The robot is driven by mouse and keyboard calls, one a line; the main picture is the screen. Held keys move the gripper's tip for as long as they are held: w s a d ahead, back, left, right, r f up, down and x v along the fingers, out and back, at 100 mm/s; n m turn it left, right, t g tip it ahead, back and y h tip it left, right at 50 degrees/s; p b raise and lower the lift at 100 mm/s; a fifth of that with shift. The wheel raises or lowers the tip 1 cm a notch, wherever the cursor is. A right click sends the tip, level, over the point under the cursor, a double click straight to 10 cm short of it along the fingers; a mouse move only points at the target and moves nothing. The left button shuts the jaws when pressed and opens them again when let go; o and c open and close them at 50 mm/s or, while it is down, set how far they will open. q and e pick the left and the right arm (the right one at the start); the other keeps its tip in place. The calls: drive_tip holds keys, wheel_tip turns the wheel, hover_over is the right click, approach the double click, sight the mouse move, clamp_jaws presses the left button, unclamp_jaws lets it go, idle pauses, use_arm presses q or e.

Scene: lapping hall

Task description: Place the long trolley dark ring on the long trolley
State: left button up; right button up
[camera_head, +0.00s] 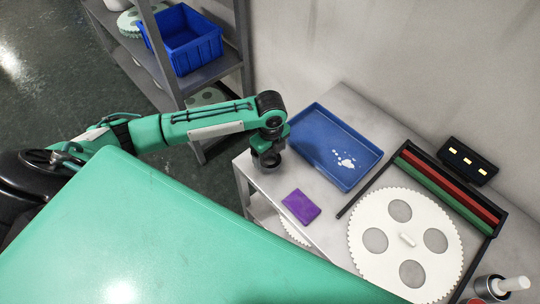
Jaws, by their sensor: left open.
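My left arm comes in from the left, and my left gripper (268,160) hangs at the left edge of a pale grey worktop (330,232), beside a blue tray. Dark round parts show at the gripper's end. I cannot tell whether the dark ring is among them, and I see no separate dark ring elsewhere. The jaws are open, but the fingertips are too small to make out. I cannot tell whether this worktop is the long trolley. My right gripper is not in view.
On the worktop are the blue tray (318,130) with white spots, a purple block (301,207), a white toothed disc (376,265) with round holes, a rack of coloured bars (450,190) and a black box (468,160). A shelf with a blue bin (185,42) stands behind my arm.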

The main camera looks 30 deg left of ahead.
use_arm(q)
wheel_tip(320, 180, up, 10)
drive_tip(key=b, duration=0.1)
drive_tip(key=shift+r, duration=0.25)
idle(0.4)
